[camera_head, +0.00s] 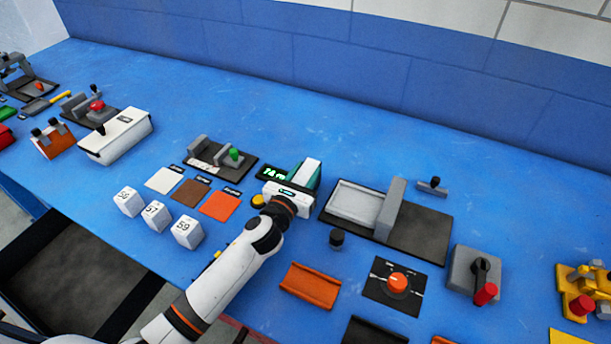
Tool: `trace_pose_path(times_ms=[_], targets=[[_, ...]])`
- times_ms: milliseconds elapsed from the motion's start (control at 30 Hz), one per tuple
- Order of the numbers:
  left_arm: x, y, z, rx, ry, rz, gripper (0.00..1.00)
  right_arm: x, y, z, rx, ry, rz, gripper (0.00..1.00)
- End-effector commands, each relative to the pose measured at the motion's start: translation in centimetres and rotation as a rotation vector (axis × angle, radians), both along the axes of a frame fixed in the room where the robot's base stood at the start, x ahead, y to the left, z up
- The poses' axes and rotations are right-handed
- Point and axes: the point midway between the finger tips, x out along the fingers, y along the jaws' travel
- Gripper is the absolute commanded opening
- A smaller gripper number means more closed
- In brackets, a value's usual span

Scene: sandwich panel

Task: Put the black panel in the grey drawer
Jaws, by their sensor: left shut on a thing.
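My left arm reaches in from the bottom left, and its white gripper (290,188) is over the middle of the table, at the teal device with a green display (273,173). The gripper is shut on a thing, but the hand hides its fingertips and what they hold. A black panel (375,332) lies flat at the bottom edge, partly cut off, below an orange panel (310,285). A grey, open, shallow tray that may be the drawer (354,204) sits right of my gripper, beside a grey upright block on a dark base. My right gripper is out of view.
Right of the orange panel is an orange knob (397,283) on a black plate. A black knob (336,239) stands near the tray. White numbered cubes (157,216) and coloured cards (192,192) lie left of my arm. The back of the blue table is clear.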

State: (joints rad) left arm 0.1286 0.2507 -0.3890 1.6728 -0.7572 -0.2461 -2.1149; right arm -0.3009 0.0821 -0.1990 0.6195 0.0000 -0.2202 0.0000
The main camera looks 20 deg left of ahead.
Motion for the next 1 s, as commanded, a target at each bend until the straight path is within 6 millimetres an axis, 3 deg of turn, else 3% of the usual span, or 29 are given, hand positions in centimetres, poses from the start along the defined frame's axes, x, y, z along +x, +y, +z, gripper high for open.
trace_pose_path(times_ms=[333,367,500,833,1000], targets=[[0.0,0.0,-0.4,0.0,-0.001,-0.001,0.12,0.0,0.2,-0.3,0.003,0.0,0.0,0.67],[0.0,0.0,-0.3,0.0,-0.001,0.0,0.39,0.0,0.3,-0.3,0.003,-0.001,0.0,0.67],[0.0,0.0,-0.2,0.0,-0.001,0.0,0.58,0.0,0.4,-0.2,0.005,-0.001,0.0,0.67],[0.0,0.0,0.3,0.0,-0.001,0.0,0.58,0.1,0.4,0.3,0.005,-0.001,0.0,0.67],[-2.6,0.5,-0.1,0.001,0.001,-0.001,0.58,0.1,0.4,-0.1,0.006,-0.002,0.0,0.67]])
